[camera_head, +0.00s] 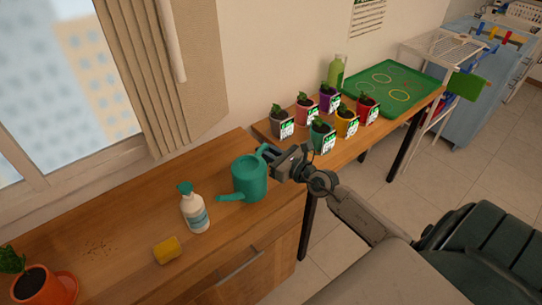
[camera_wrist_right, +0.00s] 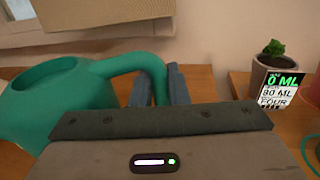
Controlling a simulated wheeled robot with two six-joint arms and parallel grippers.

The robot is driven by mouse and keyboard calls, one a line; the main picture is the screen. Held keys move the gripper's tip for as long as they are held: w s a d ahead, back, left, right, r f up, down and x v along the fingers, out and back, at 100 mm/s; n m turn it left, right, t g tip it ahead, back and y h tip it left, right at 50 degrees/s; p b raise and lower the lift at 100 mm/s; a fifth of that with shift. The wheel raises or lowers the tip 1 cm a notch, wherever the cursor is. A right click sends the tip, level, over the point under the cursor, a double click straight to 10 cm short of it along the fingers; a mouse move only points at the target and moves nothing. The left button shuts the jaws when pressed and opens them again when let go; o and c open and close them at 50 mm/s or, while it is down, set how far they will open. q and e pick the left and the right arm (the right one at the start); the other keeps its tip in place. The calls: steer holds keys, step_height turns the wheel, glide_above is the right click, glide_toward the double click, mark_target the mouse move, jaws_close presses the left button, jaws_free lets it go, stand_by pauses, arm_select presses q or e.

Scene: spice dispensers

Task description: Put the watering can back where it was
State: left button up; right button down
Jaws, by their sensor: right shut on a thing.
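The green watering can (camera_head: 249,178) is upright at the right end of the wooden cabinet top, its spout pointing left. In the head view I cannot tell whether its base touches the wood. My right gripper (camera_head: 275,154) is shut on its handle; the right wrist view shows the can (camera_wrist_right: 60,105) at the left and the handle between the two fingers (camera_wrist_right: 157,88). My left gripper is not in view.
A white spray bottle (camera_head: 195,212), yellow sponge (camera_head: 167,250) and orange-potted plant (camera_head: 45,288) stand on the cabinet (camera_head: 120,215). Several labelled potted plants (camera_head: 323,138), a green bottle (camera_head: 336,72) and a green tray (camera_head: 425,85) are on the table behind. Dark crumbs lie on the cabinet's left part.

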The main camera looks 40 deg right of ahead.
steer(key=w+d+f+b, duration=0.1)
steer(key=d+b, duration=0.1)
steer(key=w+d+f+b, duration=0.2)
steer(key=shift+w, duration=0.2)
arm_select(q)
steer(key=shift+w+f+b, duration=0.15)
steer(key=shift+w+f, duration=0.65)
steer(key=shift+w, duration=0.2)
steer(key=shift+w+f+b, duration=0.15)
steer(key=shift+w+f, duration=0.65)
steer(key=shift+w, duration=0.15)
arm_select(e)
steer(key=shift+f, duration=0.35)
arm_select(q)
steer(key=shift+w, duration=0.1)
arm_select(e)
steer(key=shift+f, duration=0.1)
steer(key=c, duration=1.4)
jaws_free()
steer(key=shift+f, duration=0.1)
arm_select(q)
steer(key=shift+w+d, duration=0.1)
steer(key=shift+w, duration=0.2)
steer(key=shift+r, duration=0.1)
